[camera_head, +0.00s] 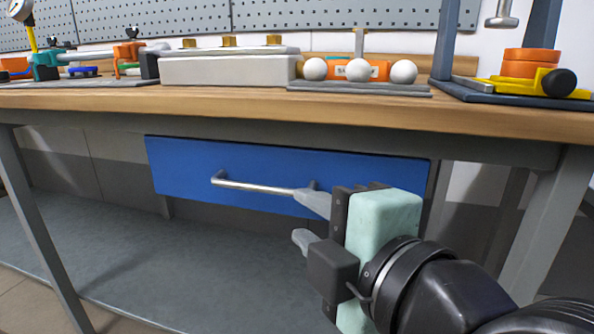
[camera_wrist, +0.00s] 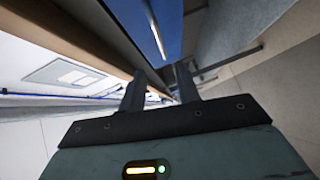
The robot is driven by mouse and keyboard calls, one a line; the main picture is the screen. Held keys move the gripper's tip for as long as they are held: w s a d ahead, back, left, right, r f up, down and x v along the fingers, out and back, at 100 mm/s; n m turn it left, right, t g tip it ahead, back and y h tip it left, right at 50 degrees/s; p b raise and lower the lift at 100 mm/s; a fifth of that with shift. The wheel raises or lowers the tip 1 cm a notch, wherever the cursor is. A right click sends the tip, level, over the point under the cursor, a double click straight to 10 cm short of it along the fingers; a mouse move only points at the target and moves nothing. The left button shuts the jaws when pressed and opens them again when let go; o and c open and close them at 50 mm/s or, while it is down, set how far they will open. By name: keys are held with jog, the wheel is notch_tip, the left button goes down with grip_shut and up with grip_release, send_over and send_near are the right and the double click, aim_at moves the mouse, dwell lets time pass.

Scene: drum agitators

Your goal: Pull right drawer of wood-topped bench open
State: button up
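The wood-topped bench (camera_head: 120,97) spans the head view. A blue drawer (camera_head: 180,168) sits under its top, with a silver bar handle (camera_head: 250,187) across its front. The drawer front looks flush under the bench, so it appears shut. My gripper (camera_head: 300,216) is open and empty at the right end of the handle. Its upper finger overlaps the handle's right end in the head view, and I cannot tell whether they touch. In the wrist view the two fingers stand apart, and the handle (camera_wrist: 155,32) lies beyond them, not between them.
On the bench top are a grey block (camera_head: 225,70) with brass pieces, white balls (camera_head: 358,70) and orange discs (camera_head: 530,62). Grey bench legs (camera_head: 545,230) stand on both sides. A grey lower shelf (camera_head: 180,270) lies below, with clear room in front of the drawer.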

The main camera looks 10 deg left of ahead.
aim_at(263, 190)
jog(key=x, duration=0.6)
jog(key=p+x, duration=0.1)
jog(key=x, duration=0.5)
jog(key=shift+w+a+f, duration=0.15)
jog(key=shift+f, duration=0.1)
jog(key=shift+w+a, duration=0.4)
jog(key=shift+w, duration=0.05)
grip_shut()
